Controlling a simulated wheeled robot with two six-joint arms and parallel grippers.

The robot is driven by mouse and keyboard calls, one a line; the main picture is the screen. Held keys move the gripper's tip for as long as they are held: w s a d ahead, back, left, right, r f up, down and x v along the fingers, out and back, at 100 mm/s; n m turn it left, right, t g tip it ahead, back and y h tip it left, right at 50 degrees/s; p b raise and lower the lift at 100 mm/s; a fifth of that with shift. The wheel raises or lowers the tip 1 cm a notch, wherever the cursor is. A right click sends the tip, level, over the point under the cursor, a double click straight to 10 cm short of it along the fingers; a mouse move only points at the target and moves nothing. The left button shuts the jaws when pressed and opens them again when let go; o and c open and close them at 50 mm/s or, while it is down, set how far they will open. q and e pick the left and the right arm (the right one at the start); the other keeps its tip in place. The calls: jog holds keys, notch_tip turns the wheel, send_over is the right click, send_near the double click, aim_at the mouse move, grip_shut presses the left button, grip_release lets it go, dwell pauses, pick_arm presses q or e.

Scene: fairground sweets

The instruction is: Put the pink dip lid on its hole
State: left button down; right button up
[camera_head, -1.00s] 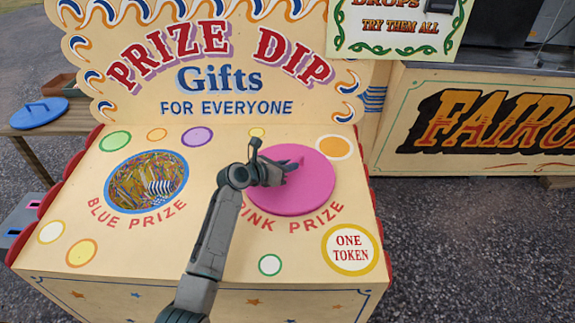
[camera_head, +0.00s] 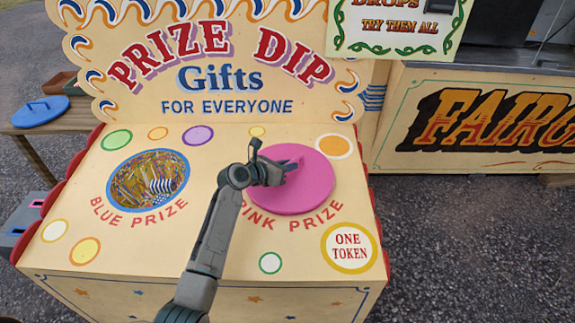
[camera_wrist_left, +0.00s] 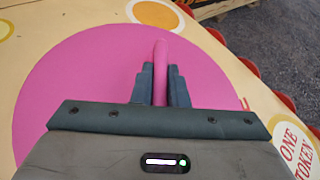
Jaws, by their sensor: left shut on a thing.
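The pink dip lid (camera_head: 305,195) is a round pink disc with an upright pink handle. It lies over the place marked "PINK PRIZE" on the cream counter, and no hole shows around it. I cannot tell whether it is fully seated. My left gripper (camera_head: 292,165) is shut on the lid's handle. In the left wrist view the pink handle (camera_wrist_left: 160,65) stands between the two dark fingers (camera_wrist_left: 160,84), with the pink lid (camera_wrist_left: 75,85) spread below. My right gripper is not in view.
The open blue prize hole (camera_head: 148,180), filled with straw and a striped parcel, is left of the lid. A blue lid (camera_head: 40,112) lies on a wooden side table (camera_head: 75,123). The upright "PRIZE DIP" board (camera_head: 215,60) closes off the counter's back. A "ONE TOKEN" circle (camera_head: 349,248) is at front right.

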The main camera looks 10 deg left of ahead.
pick_arm(q)
jog(key=shift+f, duration=0.55)
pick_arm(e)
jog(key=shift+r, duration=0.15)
pick_arm(q)
jog(key=c, duration=1.3)
grip_release()
jog(key=shift+c, duration=0.2)
jog(key=shift+f, duration=0.1)
